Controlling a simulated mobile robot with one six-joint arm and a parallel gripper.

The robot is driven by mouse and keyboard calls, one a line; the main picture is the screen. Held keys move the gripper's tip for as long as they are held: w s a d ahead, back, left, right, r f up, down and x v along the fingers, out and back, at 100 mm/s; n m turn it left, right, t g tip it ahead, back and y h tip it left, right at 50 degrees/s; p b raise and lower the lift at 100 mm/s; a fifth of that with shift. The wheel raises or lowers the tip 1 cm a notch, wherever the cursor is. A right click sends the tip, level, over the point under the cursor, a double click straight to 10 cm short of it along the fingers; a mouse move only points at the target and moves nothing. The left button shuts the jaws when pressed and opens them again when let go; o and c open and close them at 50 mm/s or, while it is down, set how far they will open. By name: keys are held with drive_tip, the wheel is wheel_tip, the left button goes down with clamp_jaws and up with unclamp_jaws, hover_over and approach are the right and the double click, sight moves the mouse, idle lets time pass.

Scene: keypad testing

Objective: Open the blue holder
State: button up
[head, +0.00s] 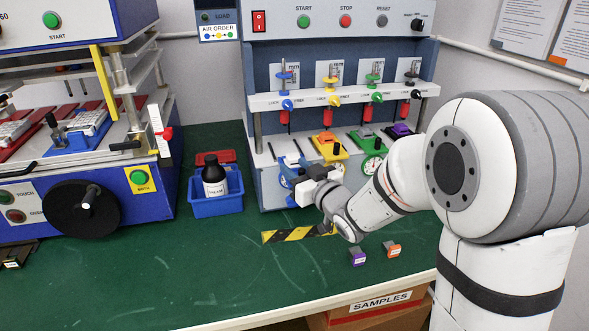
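The blue holder (289,170) is at the left end of the row of coloured holders on the test machine's lower shelf. My gripper (303,187) is right in front of it and hides much of it. I cannot tell whether the fingers touch the holder or whether they are open or shut. Whether the holder is open or closed is also hidden.
A blue bin (218,206) with a dark bottle (213,178) stands left of the machine. A striped strip (290,235) and two small labelled blocks, purple (358,259) and orange (391,250), lie in front. The front-middle green mat (200,285) is clear.

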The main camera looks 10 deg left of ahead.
drive_tip(key=shift+s, duration=0.1)
drive_tip(key=v, duration=0.7)
drive_tip(key=shift+s+d, duration=0.25)
